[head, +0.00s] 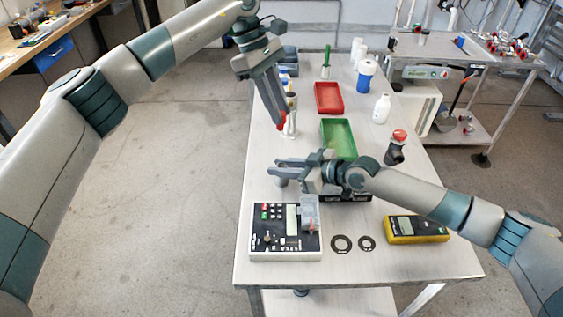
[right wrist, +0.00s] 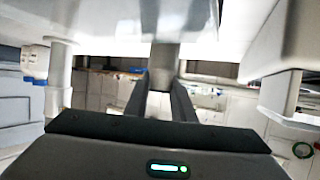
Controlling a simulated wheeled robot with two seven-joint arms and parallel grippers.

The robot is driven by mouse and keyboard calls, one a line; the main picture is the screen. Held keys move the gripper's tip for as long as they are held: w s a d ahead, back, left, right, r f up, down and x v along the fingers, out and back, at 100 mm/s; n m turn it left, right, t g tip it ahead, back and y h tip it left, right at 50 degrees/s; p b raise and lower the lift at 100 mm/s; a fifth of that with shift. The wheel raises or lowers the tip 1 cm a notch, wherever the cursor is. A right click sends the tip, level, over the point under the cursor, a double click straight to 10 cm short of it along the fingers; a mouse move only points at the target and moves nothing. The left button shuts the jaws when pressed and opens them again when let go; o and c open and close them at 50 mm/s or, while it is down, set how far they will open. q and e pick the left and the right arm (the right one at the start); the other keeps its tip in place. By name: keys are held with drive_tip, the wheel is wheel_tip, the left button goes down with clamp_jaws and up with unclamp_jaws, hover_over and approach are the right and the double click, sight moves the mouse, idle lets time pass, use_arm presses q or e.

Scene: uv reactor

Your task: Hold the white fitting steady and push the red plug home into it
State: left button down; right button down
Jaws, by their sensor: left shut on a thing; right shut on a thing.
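The red plug (head: 281,123) is between the fingertips of my left gripper (head: 280,119), which is shut on it and points down over the left part of the table. A slim white piece (head: 290,127) stands just right of the plug; I cannot tell whether they touch. My right gripper (head: 290,166) is lower down the table, its fingers pointing left. It is shut on a pale grey cylindrical piece (head: 281,182), whose body (right wrist: 165,62) also shows between the fingers in the right wrist view. I cannot tell which of these pale pieces is the white fitting.
A green tray (head: 323,139) and a red tray (head: 317,101) lie on the table (head: 262,190). A control box (head: 259,244), two black rings (head: 341,244) and a yellow meter (head: 404,238) are near the front. A dark red-capped piece (head: 394,153) stands at the right.

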drive_tip(key=shift+s+f, duration=0.1)
drive_tip(key=shift+f, duration=0.15)
drive_tip(key=c, duration=1.4)
unclamp_jaws()
drive_tip(key=shift+d+r, duration=0.1)
drive_tip(key=shift+d, duration=0.05)
drive_tip(key=v, duration=1.1)
drive_tip(key=shift+s+d, duration=0.15)
drive_tip(key=shift+d, duration=0.15)
drive_tip(key=shift+r, duration=0.2)
